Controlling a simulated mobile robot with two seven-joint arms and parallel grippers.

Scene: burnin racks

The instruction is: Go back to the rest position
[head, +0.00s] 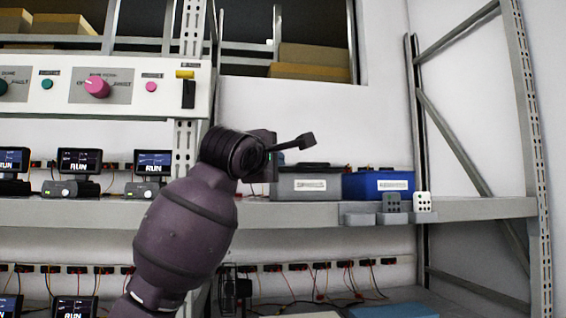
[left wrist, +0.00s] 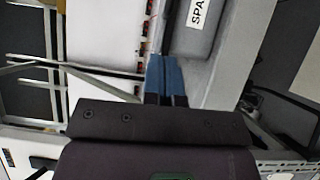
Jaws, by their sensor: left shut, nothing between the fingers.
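My left arm rises from the bottom of the head view. Its gripper (head: 306,141) is at shelf height, just in front of and above the grey bin (head: 306,184). In the left wrist view the gripper's two blue-tipped fingers (left wrist: 166,75) are together with nothing between them. The grey bin (left wrist: 200,30) with a partly visible label lies beyond the fingers there; no contact with it shows. My right gripper is in neither view.
A blue bin (head: 378,184) stands right of the grey bin on the rack shelf (head: 480,208). Small grey and white blocks (head: 424,203) are at the shelf's front edge.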

